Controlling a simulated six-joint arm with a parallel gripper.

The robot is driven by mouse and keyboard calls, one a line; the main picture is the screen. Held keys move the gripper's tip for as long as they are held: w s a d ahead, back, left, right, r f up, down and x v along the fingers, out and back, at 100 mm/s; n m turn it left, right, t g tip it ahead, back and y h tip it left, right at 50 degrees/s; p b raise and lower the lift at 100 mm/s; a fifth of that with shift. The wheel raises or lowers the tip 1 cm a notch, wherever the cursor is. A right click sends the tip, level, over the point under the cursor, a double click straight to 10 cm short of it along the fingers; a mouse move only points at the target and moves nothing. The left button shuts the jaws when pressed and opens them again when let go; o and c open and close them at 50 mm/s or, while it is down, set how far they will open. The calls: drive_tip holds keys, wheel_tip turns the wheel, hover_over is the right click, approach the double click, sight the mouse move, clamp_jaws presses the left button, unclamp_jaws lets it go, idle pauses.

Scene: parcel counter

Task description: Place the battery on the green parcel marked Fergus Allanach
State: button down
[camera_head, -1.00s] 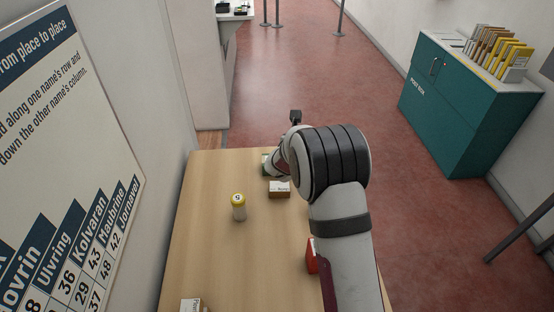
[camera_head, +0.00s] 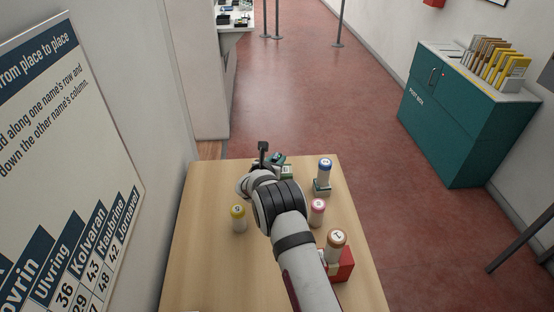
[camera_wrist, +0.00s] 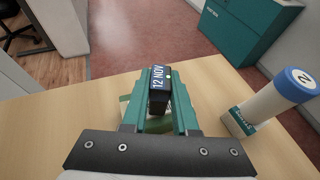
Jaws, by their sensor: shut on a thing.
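My gripper (camera_wrist: 157,108) is shut on a small dark block (camera_wrist: 158,88) with a blue face marked "12 NOV"; I cannot tell whether this is the battery. In the head view my gripper's teal fingers (camera_head: 277,158) are at the table's far end, partly hidden by my arm. A green parcel with a pale label (camera_head: 287,172) shows just beside and below them; a greenish surface shows between the fingers in the wrist view (camera_wrist: 157,127). Another green parcel (camera_head: 322,189) lies to the right, under a blue-capped bottle (camera_head: 325,171).
A yellow-capped bottle (camera_head: 238,219) stands left of my arm, a pink-capped one (camera_head: 317,212) to its right. A brown-capped bottle (camera_head: 336,244) is at a red box (camera_head: 345,265). The table's left side (camera_head: 205,265) is clear. A lettered board (camera_head: 60,170) borders it.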

drive_tip(key=c, duration=0.7)
unclamp_jaws()
drive_tip(key=shift+f, duration=0.1)
